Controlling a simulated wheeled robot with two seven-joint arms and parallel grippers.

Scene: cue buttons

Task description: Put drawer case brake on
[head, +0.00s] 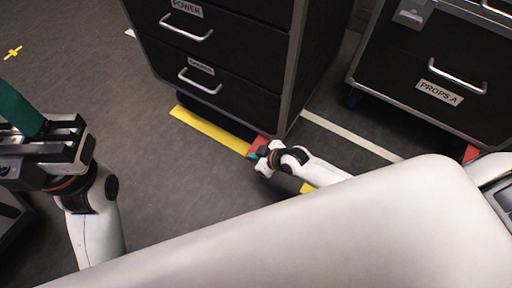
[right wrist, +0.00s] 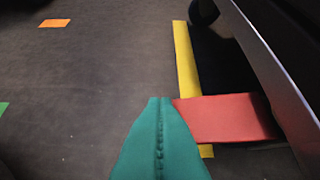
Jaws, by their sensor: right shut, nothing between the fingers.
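The black drawer case (head: 225,60), with silver handles and a "POWER" label, stands on the floor at the upper middle of the head view. Its red brake pedal (head: 258,143) sticks out low at the front right corner. In the right wrist view the red pedal (right wrist: 228,118) lies just right of my fingertips. My right gripper (head: 256,155) is shut and empty, low by the pedal; its teal fingers are pressed together in the wrist view (right wrist: 161,100). I cannot tell whether they touch the pedal. My left gripper (head: 22,112) is at the left edge, partly cut off.
Yellow floor tape (head: 208,130) runs along the case's front. A second black case labelled "PROPS A" (head: 440,85) stands at the right, with its own red pedal (head: 471,153). White tape (head: 350,135) lies between the cases. Open floor lies left of the drawer case.

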